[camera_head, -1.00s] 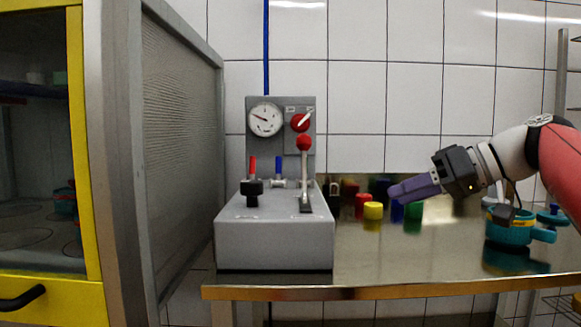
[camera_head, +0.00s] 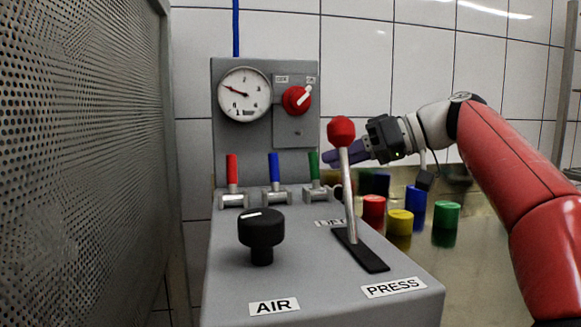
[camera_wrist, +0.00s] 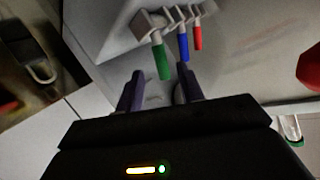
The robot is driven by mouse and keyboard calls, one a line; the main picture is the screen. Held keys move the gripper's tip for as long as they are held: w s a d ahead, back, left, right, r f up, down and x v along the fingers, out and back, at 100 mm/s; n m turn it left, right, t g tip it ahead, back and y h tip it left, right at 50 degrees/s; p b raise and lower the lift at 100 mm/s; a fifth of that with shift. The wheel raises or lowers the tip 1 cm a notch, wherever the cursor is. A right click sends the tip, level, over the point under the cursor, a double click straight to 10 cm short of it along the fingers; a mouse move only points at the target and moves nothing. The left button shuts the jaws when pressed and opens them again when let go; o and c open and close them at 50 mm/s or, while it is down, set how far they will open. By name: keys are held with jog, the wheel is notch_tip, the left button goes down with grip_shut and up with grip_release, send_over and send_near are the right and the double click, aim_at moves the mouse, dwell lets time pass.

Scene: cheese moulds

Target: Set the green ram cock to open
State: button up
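The green ram cock (camera_head: 314,166) is the rightmost of three cocks at the back of the grey press console (camera_head: 240,225). Its green handle stands upright, like the other two. In the wrist view the green handle (camera_wrist: 162,62) lies just ahead of my fingertips, roughly in line with the gap between them. My gripper (camera_head: 332,158) has purple fingers and comes in from the right, close beside the green cock and behind the red-knobbed lever. In the wrist view my gripper (camera_wrist: 160,82) is open, with nothing between its fingers.
A blue cock (camera_head: 273,166) and a red cock (camera_head: 232,168) stand left of the green one. The red-knobbed press lever (camera_head: 348,190) rises in front. A black air knob (camera_head: 262,232), a gauge (camera_head: 245,94) and a red switch (camera_head: 296,100) are nearby. Coloured cylinders (camera_head: 400,222) stand right.

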aim_at(315, 172)
jog(key=x, duration=0.7)
grip_shut()
